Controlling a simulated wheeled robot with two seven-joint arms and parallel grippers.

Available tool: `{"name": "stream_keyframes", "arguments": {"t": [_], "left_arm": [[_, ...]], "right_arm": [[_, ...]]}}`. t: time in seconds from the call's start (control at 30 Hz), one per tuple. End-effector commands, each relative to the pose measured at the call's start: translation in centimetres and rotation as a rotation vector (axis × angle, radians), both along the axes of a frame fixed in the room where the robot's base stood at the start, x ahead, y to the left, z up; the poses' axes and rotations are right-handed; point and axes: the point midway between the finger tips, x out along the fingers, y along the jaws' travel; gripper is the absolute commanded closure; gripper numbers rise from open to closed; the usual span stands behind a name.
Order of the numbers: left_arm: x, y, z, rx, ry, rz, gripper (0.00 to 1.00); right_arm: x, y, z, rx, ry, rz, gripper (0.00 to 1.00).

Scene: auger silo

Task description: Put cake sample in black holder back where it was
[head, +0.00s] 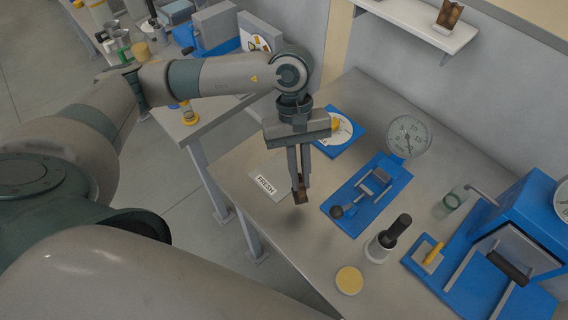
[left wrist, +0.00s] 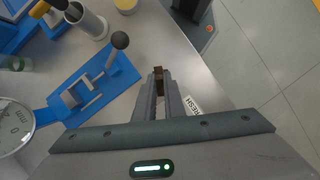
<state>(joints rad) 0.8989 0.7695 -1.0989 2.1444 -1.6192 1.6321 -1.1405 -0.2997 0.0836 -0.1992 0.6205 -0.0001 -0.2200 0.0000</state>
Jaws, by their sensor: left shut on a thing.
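My left gripper (head: 300,182) points down over the workbench and is shut on a small dark brown block (head: 300,195), which looks like the cake sample. The block also shows between the fingertips in the left wrist view (left wrist: 158,72). Its holder's colour and shape are too small to tell. It hangs just right of a white card marked FRESH (head: 268,185); whether it touches the bench is unclear. Another brown piece (head: 449,14) stands on the wall shelf (head: 425,22). My right gripper is not in view.
Right of the gripper is a blue clamp fixture (head: 368,195) with a black ball knob and a dial gauge (head: 408,136). A cup with a black-handled tool (head: 380,248), a yellow disc (head: 349,280) and a blue press (head: 520,235) stand further right. A blue-based dial (head: 340,130) is behind.

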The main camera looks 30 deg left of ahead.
Motion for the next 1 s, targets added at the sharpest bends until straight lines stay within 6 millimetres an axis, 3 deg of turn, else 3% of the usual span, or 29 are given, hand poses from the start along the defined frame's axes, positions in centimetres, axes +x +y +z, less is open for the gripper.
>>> {"name": "stream_keyframes", "arguments": {"t": [0.03, 0.3, 0.6, 0.8, 1.0], "left_arm": [[-0.6, -0.3, 0.8, -0.004, 0.006, 0.075, 1.00], [-2.1, -0.8, 2.7, -0.002, 0.005, 0.554, 1.00], [-3.2, 0.5, 5.3, 0.000, 0.003, 1.082, 1.00], [-3.4, 1.4, 5.9, 0.000, 0.002, 1.259, 1.00], [-3.4, 1.5, 5.9, 0.000, 0.001, 1.291, 1.00]], "right_arm": [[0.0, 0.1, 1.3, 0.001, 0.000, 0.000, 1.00], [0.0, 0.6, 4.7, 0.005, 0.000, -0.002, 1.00], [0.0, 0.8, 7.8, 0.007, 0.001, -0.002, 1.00], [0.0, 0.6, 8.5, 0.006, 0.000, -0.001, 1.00], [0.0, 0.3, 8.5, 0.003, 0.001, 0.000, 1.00]]}}
